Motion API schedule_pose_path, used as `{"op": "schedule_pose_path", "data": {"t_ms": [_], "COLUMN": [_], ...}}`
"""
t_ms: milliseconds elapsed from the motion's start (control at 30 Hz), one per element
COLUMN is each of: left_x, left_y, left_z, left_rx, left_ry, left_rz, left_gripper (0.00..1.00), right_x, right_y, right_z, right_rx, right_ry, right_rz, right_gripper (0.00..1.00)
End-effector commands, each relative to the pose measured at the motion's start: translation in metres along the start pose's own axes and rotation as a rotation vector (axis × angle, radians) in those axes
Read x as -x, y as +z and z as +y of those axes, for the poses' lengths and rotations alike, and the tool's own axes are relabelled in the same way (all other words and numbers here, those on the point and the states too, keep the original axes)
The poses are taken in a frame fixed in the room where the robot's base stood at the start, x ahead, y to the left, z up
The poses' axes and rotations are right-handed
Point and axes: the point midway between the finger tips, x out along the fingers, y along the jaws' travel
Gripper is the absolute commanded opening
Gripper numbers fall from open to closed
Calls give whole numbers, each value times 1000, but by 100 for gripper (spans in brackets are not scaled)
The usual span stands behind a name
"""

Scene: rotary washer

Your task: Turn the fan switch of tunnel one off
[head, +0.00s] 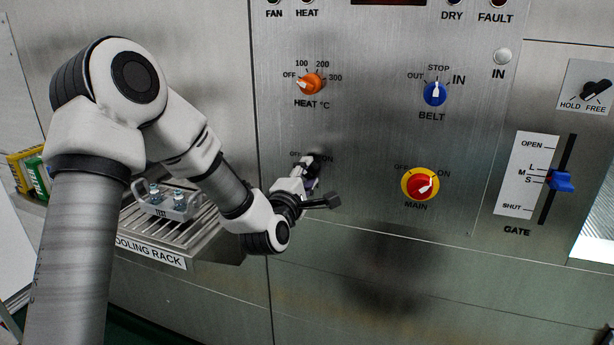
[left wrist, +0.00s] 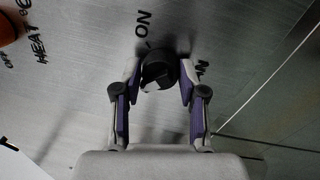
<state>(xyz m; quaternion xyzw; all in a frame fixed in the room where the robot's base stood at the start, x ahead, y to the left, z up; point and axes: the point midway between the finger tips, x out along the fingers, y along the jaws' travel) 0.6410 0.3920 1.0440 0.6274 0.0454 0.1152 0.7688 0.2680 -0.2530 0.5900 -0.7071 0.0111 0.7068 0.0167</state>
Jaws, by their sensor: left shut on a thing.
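The fan switch is a black rotary knob (head: 313,162) on the steel panel, with OFF at its left and ON at its right. My left gripper (head: 309,180) is at this knob and largely covers it in the head view. In the left wrist view the black knob (left wrist: 157,68) sits between the two fingertips of my left gripper (left wrist: 159,76), which are shut on its sides. A pale patch shows on the knob, but I cannot tell for sure where it points. The FAN label is partly hidden by a finger. My right gripper is not in view.
The orange heat knob (head: 311,84) is above, the blue belt knob (head: 434,93) is at upper right, and the red and yellow main switch (head: 420,184) is to the right. A blue gate slider (head: 561,182) is farther right. A cooling rack (head: 200,236) holds a metal carrier (head: 168,205) at left.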

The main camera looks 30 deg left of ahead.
Motion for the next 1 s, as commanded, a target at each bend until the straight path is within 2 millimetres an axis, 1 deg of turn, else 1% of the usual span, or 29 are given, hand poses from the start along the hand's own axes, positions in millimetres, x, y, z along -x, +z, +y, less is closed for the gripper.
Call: {"op": "schedule_pose_path", "data": {"t_ms": [33,167,200,233,267,533,633,733,900,1000], "left_x": [1,1,1,1,1,1,8,25,60,72], "left_y": [0,-1,-1,-1,-1,0,0,0,-1,-1], "left_z": [-3,-3,-3,-3,-3,-2,-1,-2,-3,-2], "left_rx": [1,1,1,1,1,0,2,2,2,2], "left_ry": [-7,-8,-8,-8,-8,-4,-4,-7,-8,-6], "left_rz": [1,1,1,1,1,1,1,1,1,1], "left_gripper": [7,7,52,63,65,65,65,65,65,65], "right_x": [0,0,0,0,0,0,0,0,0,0], "right_y": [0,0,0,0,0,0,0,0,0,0], "right_z": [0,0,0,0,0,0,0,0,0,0], "right_rx": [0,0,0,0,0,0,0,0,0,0], "right_ry": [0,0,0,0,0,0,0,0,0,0], "right_rz": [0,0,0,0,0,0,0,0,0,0], "right_gripper": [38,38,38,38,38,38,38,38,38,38]}}
